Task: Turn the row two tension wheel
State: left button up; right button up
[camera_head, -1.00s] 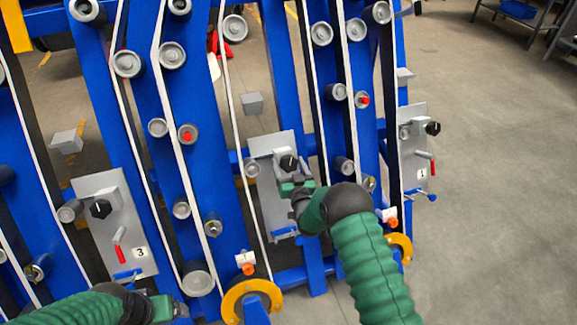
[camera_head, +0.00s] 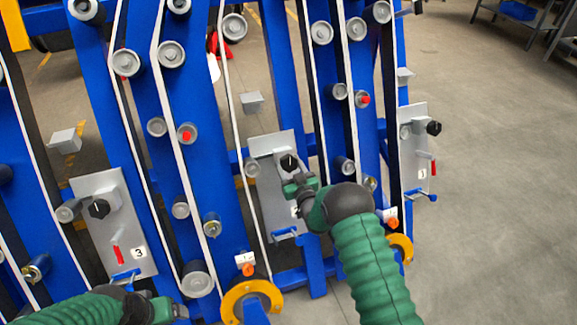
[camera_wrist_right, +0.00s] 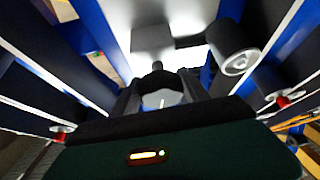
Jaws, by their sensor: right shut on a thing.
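The row two tension wheel is the black knob (camera_head: 289,163) on the middle grey plate (camera_head: 273,208). My right gripper (camera_head: 300,180) is at this knob, just below and in front of it in the head view. In the right wrist view, the two dark fingers (camera_wrist_right: 160,88) close around a part with a white mark; the fingers and glare hide most of it. My left gripper (camera_head: 175,309) is at the bottom left, away from the middle plate. Its jaw opening is not clear.
Similar plates with black knobs and red handles stand left (camera_head: 114,224) and right (camera_head: 413,146). Blue uprights with white belts and rollers (camera_head: 171,54) surround the middle plate. A yellow ring (camera_head: 240,295) sits below.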

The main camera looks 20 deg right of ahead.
jog(key=o, duration=1.4)
jog(key=s+p, duration=0.1)
jog(key=s, duration=1)
jog(key=s+d+p, duration=0.1)
jog(key=s, duration=0.5)
jog(key=shift+f+p, duration=0.1)
jog(key=shift+p, duration=0.25)
jog(key=shift+w, duration=0.15)
jog(key=s+a+r+m+g+h, duration=0.1)
jog(key=s+a+r+g, duration=0.15)
jog(key=s+g, duration=0.75)
jog(key=s+a+r+g, duration=0.1)
jog(key=s+r+g, duration=0.35)
jog(key=s, duration=0.95)
jog(key=shift+g, duration=0.45)
jog(key=r+p, duration=0.4)
jog(key=p, duration=0.1)
jog(key=r+p, duration=1)
jog(key=shift+w+d+r, duration=0.15)
jog(key=shift+w+d, duration=0.05)
jog(key=shift+w, duration=0.05)
